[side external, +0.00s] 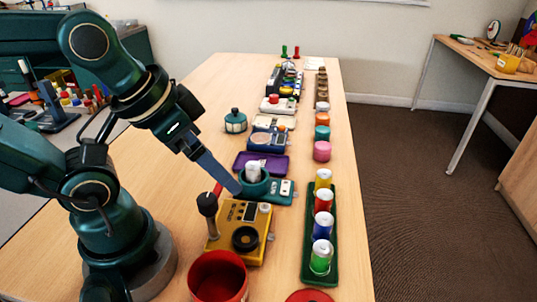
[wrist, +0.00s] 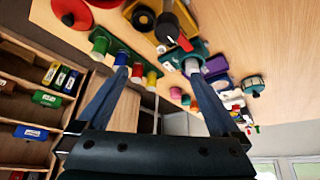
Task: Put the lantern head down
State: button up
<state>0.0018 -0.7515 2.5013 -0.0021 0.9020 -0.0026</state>
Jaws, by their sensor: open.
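A round teal piece with a dark knob on top (side external: 235,121), the most lantern-like thing here, stands upright on the table left of the row of devices. It also shows at the right in the wrist view (wrist: 254,84). I cannot tell for certain that it is the lantern head. My gripper (side external: 239,190) is low over the table, beside a teal device (side external: 281,190) with a round cup holding a white cylinder (side external: 253,171). In the wrist view my gripper (wrist: 156,70) has its blue fingers spread wide with nothing held between them.
A yellow device (side external: 236,232) with an upright black-knobbed lever stands just in front of my gripper. A red bowl (side external: 218,276) is nearer. A green tray (side external: 308,262) of several coloured cans lies to the right. The tabletop left of the devices is mostly bare.

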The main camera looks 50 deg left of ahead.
notch_tip(320, 180, up, 5)
jog(key=w+a+r+n, duration=0.3)
jog(key=w+a+n, duration=0.2)
jog(key=w+n, duration=0.75)
jog(key=n+t+y, duration=0.3)
jog(key=n, duration=2.5)
send_over(233, 118)
jog(key=s, duration=0.2)
notch_tip(233, 118, down, 3)
jog(key=f, duration=1.6)
jog(key=shift+s+d+f, duration=0.1)
jog(key=shift+d, duration=0.3)
jog(key=shift+f, duration=0.55)
jog(key=shift+x, duration=2.5)
